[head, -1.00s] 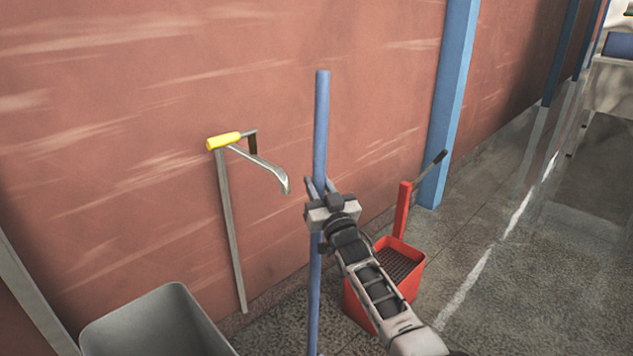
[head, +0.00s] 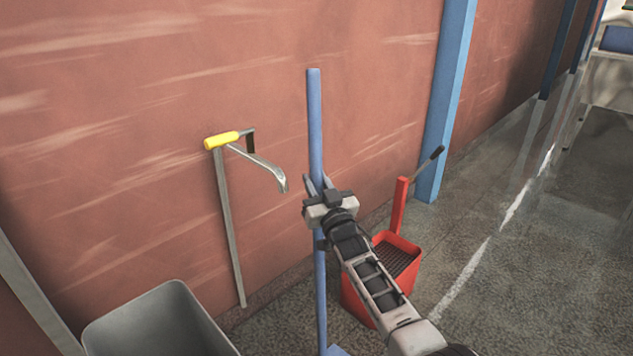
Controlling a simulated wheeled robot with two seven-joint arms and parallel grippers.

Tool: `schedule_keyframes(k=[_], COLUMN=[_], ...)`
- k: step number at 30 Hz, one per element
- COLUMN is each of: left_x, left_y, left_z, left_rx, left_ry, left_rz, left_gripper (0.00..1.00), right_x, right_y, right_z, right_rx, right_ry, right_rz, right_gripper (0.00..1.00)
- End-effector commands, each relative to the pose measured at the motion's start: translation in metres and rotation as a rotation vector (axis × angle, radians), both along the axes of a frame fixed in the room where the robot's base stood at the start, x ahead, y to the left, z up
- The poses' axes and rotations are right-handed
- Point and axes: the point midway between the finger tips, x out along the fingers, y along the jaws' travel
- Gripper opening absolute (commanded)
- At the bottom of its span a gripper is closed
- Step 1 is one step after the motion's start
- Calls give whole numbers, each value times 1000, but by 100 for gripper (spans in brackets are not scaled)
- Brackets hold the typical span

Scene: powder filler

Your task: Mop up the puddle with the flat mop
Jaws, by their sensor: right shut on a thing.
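The flat mop's blue pole (head: 315,125) stands nearly upright in front of the red wall. My right gripper (head: 317,190) is shut on the pole around its middle. A small blue piece, part of the mop's head (head: 336,351), shows at the bottom edge of the picture; the rest of the head is cut off. I see no clear outline of a puddle; the floor at the right looks shiny. My left gripper is not in view.
A red wringer bucket (head: 372,292) with a lever stands just right of the pole, behind my arm. A grey bin (head: 150,320) is at the lower left. A yellow-handled tool (head: 228,215) leans on the wall. Open floor (head: 510,280) lies at the right.

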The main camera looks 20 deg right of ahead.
Motion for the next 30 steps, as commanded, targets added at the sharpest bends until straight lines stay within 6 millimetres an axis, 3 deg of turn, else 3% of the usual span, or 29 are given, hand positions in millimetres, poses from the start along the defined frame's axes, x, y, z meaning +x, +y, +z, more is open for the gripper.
schedule_keyframes(k=[3,30], left_x=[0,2], left_y=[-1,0], left_z=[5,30], left_rx=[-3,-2], left_ry=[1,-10], left_rz=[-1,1], left_gripper=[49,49], right_x=[1,1], right_y=[0,0], right_z=[12,39], right_rx=[-3,4], right_ry=[-16,-22], right_rz=[0,2], right_gripper=[0,0])
